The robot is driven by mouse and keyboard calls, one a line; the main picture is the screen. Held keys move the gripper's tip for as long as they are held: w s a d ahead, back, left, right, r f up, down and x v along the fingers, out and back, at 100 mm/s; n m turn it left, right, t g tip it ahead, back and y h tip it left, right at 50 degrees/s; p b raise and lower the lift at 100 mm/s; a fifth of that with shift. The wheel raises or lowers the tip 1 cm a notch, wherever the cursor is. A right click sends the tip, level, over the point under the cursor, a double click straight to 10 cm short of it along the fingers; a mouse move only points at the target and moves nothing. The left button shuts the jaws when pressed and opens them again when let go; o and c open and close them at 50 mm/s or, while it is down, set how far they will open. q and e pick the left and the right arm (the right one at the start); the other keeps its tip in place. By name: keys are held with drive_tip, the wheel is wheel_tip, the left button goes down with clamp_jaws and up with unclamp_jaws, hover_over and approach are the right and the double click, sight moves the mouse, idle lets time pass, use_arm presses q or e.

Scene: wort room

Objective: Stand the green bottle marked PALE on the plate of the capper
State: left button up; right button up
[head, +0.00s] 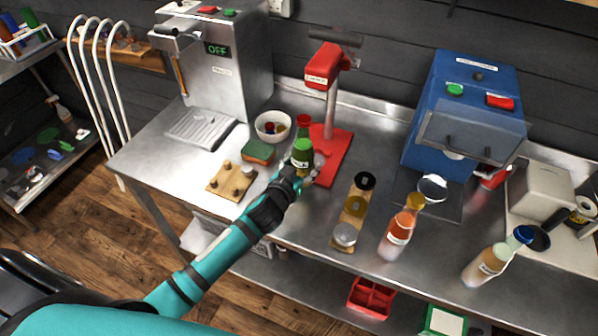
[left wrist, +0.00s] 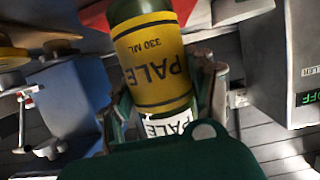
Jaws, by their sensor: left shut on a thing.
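My left gripper (head: 298,172) is shut on the green bottle (head: 302,150), its fingers on either side of it. In the left wrist view the green bottle (left wrist: 155,55) fills the middle between the fingers, with a yellow label reading PALE, 330 ML. The capper (head: 323,76) has a red head on a grey post over a red plate (head: 334,148). The bottle is at the plate's left edge in the head view; its foot is hidden by my gripper, so I cannot tell whether it touches the plate. My right gripper is not in view.
Left of the capper are a white bowl (head: 272,125), a green-topped block (head: 258,151) and a wooden board (head: 232,179). A wooden strip with round pieces (head: 354,207) and an orange bottle (head: 397,236) stand to the right. A blue machine (head: 466,110) is behind them.

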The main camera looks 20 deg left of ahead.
use_arm(q)
drive_tip(key=w+b, duration=0.1)
drive_tip(key=w, duration=0.2)
drive_tip(key=shift+w, duration=0.25)
drive_tip(key=shift+r+b+x, duration=0.25)
drive_tip(key=shift+b+x, duration=0.3)
drive_tip(key=shift+x, duration=0.65)
drive_tip(key=shift+w+d+b, duration=0.1)
drive_tip(key=shift+w+b, duration=0.75)
drive_tip(key=shift+w, duration=1.25)
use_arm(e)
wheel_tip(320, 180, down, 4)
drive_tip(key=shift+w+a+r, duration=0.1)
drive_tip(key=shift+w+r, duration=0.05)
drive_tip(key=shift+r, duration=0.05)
use_arm(q)
drive_tip(key=shift+s+r+p, duration=0.1)
drive_tip(key=shift+r+p, duration=0.05)
drive_tip(key=shift+p, duration=0.45)
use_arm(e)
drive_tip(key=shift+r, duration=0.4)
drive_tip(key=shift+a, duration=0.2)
use_arm(q)
drive_tip(key=shift+f, duration=0.35)
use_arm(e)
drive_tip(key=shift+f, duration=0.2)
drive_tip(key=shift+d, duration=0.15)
